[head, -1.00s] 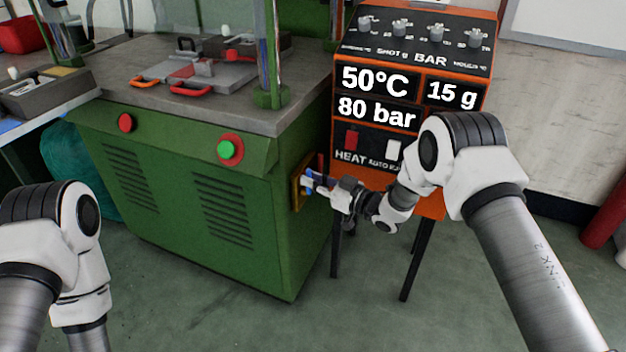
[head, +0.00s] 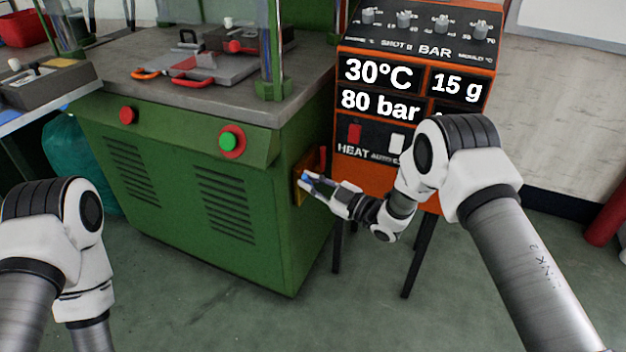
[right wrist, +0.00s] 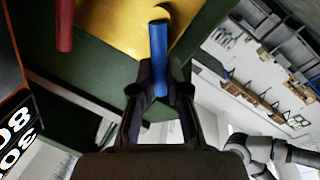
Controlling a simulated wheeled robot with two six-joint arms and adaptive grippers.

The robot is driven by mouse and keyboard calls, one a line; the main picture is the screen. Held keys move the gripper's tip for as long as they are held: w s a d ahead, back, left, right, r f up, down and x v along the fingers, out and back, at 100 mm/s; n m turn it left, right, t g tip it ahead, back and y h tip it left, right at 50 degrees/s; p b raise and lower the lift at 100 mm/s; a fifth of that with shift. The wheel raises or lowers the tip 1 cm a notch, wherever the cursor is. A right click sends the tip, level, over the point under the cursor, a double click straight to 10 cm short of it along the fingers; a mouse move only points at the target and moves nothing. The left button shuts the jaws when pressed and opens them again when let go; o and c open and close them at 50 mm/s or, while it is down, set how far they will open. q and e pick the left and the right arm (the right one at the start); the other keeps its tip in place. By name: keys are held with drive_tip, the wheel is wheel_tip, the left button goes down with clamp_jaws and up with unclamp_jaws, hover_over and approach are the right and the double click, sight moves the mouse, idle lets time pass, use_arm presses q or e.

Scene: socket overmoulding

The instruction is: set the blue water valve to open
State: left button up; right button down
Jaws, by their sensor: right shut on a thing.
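The blue water valve is a blue handle (head: 307,178) at a yellow plate (head: 297,186) on the right side of the green machine. In the right wrist view the blue handle (right wrist: 158,45) sticks out from the yellow plate (right wrist: 115,18) and runs down between my fingers. My right gripper (head: 312,184) is shut on this handle; its two dark fingers (right wrist: 160,88) lie on either side of it. The handle's pivot is not clearly visible. My left gripper is out of view; only part of the left arm shows.
A red handle (head: 322,158) stands beside the blue one and also shows in the right wrist view (right wrist: 65,25). The orange control box (head: 362,172) stands close by on legs, reading 30°C, 80 bar and 15 g. The floor in front is clear.

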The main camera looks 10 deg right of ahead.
drive_tip(key=n, duration=0.1)
drive_tip(key=f+n+b, duration=0.1)
drive_tip(key=n, duration=0.1)
drive_tip(key=s+n+y, duration=0.1)
drive_tip(key=n, duration=0.1)
drive_tip(key=shift+a+f+b, duration=0.35)
drive_tip(key=shift+a, duration=0.05)
drive_tip(key=shift+s+a+f+n+g+y+b, duration=0.15)
drive_tip(key=shift+f+n+y+b, duration=0.1)
drive_tip(key=shift+n, duration=0.45)
drive_tip(key=shift+s+d+f+n+g+y+b, duration=0.1)
drive_tip(key=shift+n+y+b, duration=0.1)
drive_tip(key=shift+n, duration=0.5)
drive_tip(key=shift+s+a+f+n+g+y+b, duration=0.15)
drive_tip(key=shift+f+n+b, duration=0.1)
drive_tip(key=shift+n, duration=0.45)
drive_tip(key=c, duration=1.2)
unclamp_jaws()
drive_tip(key=shift+o, duration=0.2)
drive_tip(key=v, duration=1.2)
